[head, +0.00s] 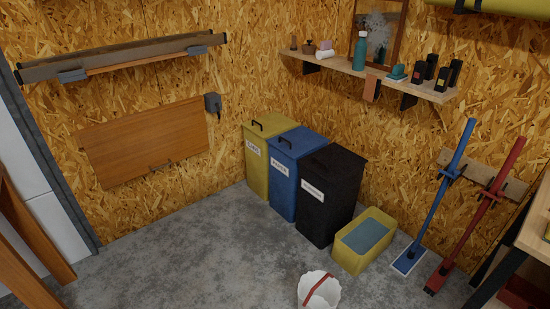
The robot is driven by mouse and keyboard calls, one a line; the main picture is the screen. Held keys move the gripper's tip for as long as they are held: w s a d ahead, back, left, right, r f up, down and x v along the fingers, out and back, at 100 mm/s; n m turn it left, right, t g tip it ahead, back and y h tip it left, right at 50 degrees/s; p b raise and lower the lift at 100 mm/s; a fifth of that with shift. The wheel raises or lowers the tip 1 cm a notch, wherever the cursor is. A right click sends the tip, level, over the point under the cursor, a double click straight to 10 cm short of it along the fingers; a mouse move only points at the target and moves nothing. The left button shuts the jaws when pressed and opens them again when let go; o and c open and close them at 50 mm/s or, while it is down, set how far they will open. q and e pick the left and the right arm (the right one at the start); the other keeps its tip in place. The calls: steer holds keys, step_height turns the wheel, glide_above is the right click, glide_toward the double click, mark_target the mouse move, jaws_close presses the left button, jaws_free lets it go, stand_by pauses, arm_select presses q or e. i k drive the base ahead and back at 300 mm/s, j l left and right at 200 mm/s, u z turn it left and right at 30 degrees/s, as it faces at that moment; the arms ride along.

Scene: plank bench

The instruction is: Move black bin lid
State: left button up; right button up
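A black bin (318,211) with a white label stands at the right end of a row of three bins against the back wall. Its black lid (335,163) lies on top and looks closed. A blue bin (285,190) and a yellow bin (258,170) stand to its left, each with a dark handle on its lid. No handle can be made out on the black lid. Neither of my grippers is in view.
A yellow tub (350,256) stands right of the black bin, and a white bucket (312,291) with a red handle is in front. A blue mop (440,190) and a red mop (485,210) lean at right. A shelf (345,75) hangs above. Floor (180,255) at left is clear.

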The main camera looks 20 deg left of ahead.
mark_target(332, 163)
steer(key=z, duration=0.15)
steer(key=i+j+z, duration=0.4)
steer(key=j, duration=0.25)
steer(key=j+z, duration=0.2)
steer(key=j, duration=0.15)
steer(key=i+j+z, duration=0.2)
steer(key=j, duration=0.2)
steer(key=j+z, duration=0.2)
steer(key=j, duration=0.2)
